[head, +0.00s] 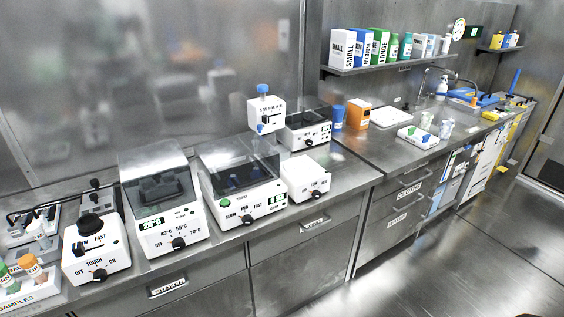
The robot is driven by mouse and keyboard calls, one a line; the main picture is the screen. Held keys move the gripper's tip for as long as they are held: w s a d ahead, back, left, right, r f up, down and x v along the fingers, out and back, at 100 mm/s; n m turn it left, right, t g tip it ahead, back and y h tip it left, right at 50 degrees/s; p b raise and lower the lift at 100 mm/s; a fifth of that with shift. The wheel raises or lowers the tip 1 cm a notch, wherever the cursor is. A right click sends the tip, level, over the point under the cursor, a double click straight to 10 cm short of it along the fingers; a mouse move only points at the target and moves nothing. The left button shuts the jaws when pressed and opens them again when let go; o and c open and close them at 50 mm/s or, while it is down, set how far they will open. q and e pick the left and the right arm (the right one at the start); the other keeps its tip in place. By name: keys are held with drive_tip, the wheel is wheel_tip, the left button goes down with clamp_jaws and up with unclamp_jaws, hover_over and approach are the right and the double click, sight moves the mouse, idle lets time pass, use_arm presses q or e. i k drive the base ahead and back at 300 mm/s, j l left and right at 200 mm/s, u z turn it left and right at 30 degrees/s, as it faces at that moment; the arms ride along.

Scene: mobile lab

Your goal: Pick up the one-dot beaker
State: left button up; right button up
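I cannot make out a beaker with one dot anywhere in the head view. A small clear vessel (447,129) stands on the counter at the right, beside a white rack (418,138) with green and blue items. It is too small to tell whether it is a beaker or carries a dot. Neither of my grippers shows in this view.
A steel counter (335,159) runs from lower left to the sink at upper right. It carries a vortex mixer (97,262), a heater (165,226), a shaker (243,200) and a white box device (305,180). A shelf (390,65) holds boxes and bottles. The floor (450,260) is clear.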

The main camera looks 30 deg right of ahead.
sight(284, 150)
drive_tip(key=l+u, duration=0.3)
drive_tip(key=l, duration=0.5)
drive_tip(key=l+u, duration=0.35)
drive_tip(key=l, duration=0.5)
drive_tip(key=i+l, duration=0.05)
